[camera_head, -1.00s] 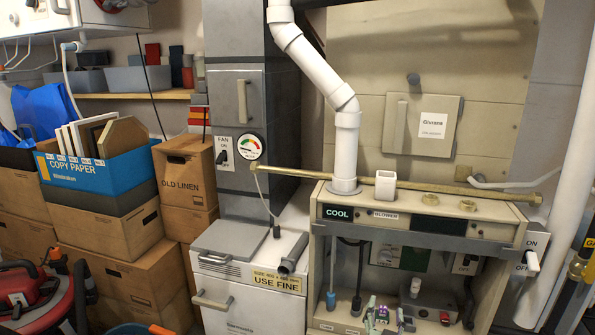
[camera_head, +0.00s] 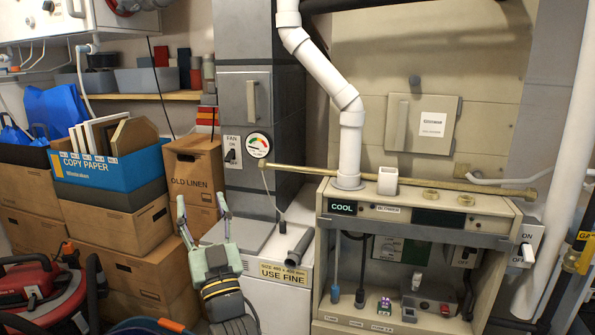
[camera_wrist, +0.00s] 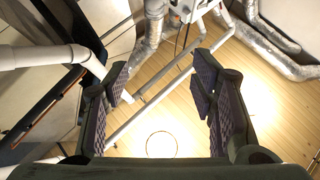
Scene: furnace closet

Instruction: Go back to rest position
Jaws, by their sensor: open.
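My gripper (camera_head: 202,207) is raised with its fingers pointing up, in front of the white cabinet (camera_head: 285,265) and the brown boxes. It is open and nothing is between its fingers. In the wrist view my gripper (camera_wrist: 162,82) also shows two dark, ridged finger pads wide apart, with the ceiling and pipes beyond them. My arm comes up from the bottom edge of the head view.
The open furnace unit (camera_head: 340,208) stands at the right, with a small purple thing (camera_head: 384,305) on its floor. Stacked boxes (camera_head: 135,230) stand at the left. A red machine (camera_head: 45,295) is at lower left. A long brass pipe (camera_head: 310,170) crosses behind.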

